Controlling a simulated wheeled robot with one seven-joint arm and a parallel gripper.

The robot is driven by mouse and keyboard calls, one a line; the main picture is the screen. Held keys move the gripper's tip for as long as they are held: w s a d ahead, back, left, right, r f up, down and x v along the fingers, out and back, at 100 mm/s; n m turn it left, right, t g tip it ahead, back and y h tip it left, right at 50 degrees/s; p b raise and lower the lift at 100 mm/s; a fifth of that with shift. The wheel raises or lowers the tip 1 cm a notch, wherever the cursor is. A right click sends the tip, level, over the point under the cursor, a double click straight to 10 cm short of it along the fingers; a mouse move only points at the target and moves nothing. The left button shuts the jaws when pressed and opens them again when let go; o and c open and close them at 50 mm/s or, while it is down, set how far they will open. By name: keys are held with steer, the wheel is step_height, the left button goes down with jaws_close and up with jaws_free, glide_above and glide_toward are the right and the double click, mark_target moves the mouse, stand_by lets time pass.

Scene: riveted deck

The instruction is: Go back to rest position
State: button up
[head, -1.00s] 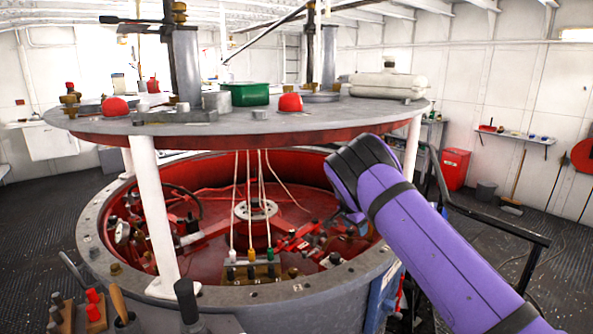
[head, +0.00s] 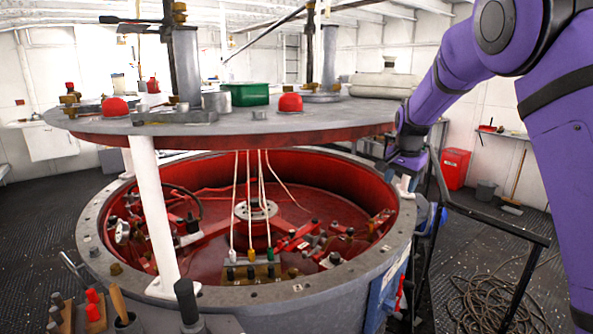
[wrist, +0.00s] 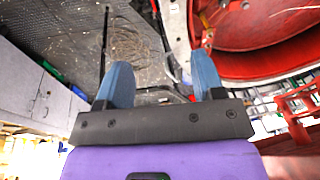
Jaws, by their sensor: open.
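My gripper (head: 412,190) hangs from my purple arm at the right edge of the large round vessel (head: 90,240), in the head view. In the wrist view my gripper (wrist: 163,82) shows two blue fingers spread apart with nothing between them. The gripper is partly hidden behind its own wrist in the head view. The red inside of the vessel (wrist: 240,45) shows at the upper right of the wrist view, beside the right finger.
A raised round lid (head: 330,118) stands on white posts above the vessel, close to my wrist. A dark handrail (head: 495,228) runs at the right. A coiled rope (head: 490,300) lies on the deck beyond it. A red bin (head: 454,168) stands further back.

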steer(key=s+d+r+n+y, duration=0.1)
steer(key=s+r, duration=0.3)
steer(key=s, duration=0.4)
steer(key=s+r+n+t, duration=0.1)
steer(key=s+r+n, duration=0.1)
steer(key=s+r, duration=0.45)
steer(key=s+d+r+n+y, duration=0.1)
steer(key=s+r, duration=0.2)
steer(key=s, duration=0.6)
steer(key=s+f+n+t+h, duration=0.1)
steer(key=s+n, duration=0.4)
steer(key=s, duration=1.6)
steer(key=shift+s+a+f+t+h, duration=0.15)
steer(key=shift+a+f+t+h, duration=0.15)
steer(key=shift+f, duration=0.4)
